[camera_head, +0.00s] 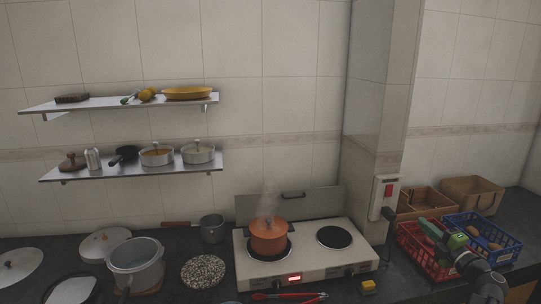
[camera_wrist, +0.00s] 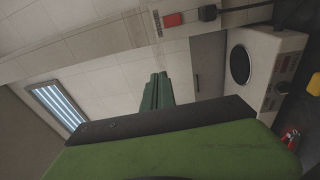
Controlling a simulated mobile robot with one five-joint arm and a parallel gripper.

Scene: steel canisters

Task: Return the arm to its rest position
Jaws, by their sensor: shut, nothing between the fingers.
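My arm (camera_head: 472,262) reaches in from the lower right corner in the head view. My gripper (camera_head: 428,228), green and dark, is over the red and blue baskets at the right end of the counter. In the wrist view the gripper's green fingers (camera_wrist: 157,90) are together, with nothing held between them. The wrist view looks sideways toward the tiled wall, with a lit ceiling panel (camera_wrist: 58,106) at left. The rest of my arm is outside the head view.
A red basket (camera_head: 409,246) and a blue basket (camera_head: 508,256) lie beneath my gripper. A hotplate (camera_head: 300,266) with a steaming orange pot (camera_head: 268,238) is to the left. A wall pillar (camera_head: 377,110) rises behind the counter.

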